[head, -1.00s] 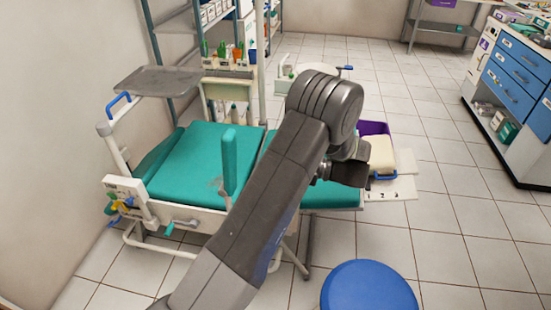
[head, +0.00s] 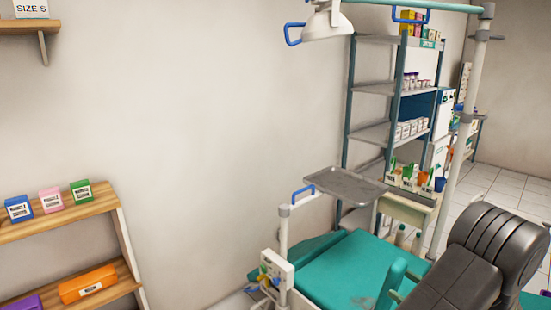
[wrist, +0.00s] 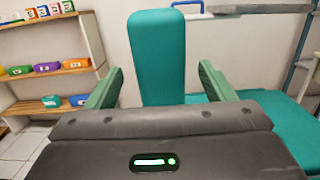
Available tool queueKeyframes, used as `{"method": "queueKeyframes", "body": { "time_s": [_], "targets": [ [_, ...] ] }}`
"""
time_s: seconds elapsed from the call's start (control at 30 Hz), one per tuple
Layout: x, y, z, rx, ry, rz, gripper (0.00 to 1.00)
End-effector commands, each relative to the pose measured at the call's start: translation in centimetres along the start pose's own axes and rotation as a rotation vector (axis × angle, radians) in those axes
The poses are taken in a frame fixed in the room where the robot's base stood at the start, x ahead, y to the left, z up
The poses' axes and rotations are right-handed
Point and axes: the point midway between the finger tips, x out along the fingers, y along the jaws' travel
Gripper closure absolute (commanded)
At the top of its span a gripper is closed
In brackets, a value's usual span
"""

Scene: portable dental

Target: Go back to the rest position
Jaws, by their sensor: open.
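My gripper (wrist: 161,70) shows in the wrist view with its two green fingers wide apart and nothing between them. Beyond the fingers, a teal upright pad (wrist: 156,55) of the dental chair shows in the gap. I cannot tell its exact distance from the fingers. In the head view, my arm is at the lower right, in front of the teal chair (head: 345,268), and my gripper is outside the picture.
A grey tray (head: 345,186) stands out over the chair. A lamp (head: 327,24) hangs above. A metal shelf unit (head: 383,88) stands behind. A wooden shelf (head: 75,217) with boxes is at the left wall. The floor (head: 500,187) at the back right looks clear.

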Motion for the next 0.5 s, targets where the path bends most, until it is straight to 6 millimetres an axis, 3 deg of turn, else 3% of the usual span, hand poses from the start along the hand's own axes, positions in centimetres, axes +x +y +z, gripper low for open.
{"method": "queueKeyframes", "body": {
  "time_s": [0.2, 0.5],
  "targets": [
    [2.2, 0.0, 0.1, 0.0, 0.0, 0.001, 0.24],
    [2.2, 0.0, 0.1, 0.0, 0.018, 0.0, 0.24]
  ]
}}
